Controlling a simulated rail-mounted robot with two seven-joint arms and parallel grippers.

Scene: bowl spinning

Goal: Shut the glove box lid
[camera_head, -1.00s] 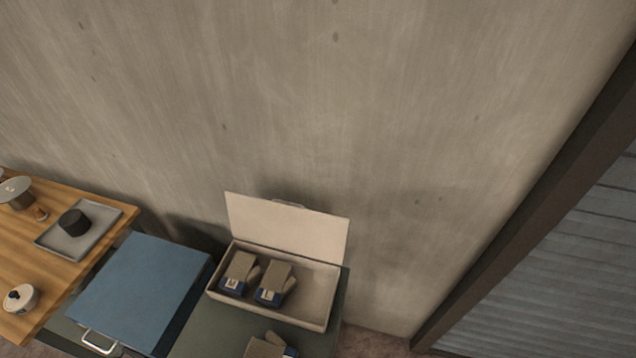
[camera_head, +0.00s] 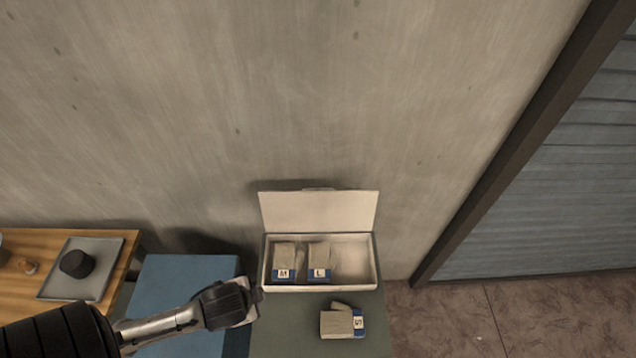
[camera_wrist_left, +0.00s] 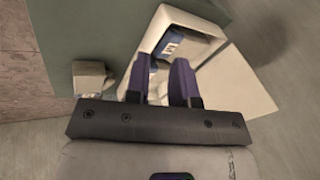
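The glove box (camera_head: 350,287) is a pale open box on a dark green surface, and it also shows in the left wrist view (camera_wrist_left: 160,20). Its lid (camera_head: 320,212) stands open, raised at the back edge, near the wall; it also shows in the left wrist view (camera_wrist_left: 238,85). Inside the box are two glove bundles, M (camera_head: 286,260) and L (camera_head: 319,260), on the left; the right part looks empty. My left gripper (camera_head: 256,293) is just left of the box's front corner. In the left wrist view its fingers (camera_wrist_left: 162,65) are apart, with nothing seen gripped. My right gripper is not in view.
A third glove bundle (camera_head: 338,322) lies on the green surface (camera_head: 285,330) in front of the box. A blue case (camera_head: 185,275) is left of the box, partly behind my left arm. A wooden table with a grey tray (camera_head: 105,265) stands farther left.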

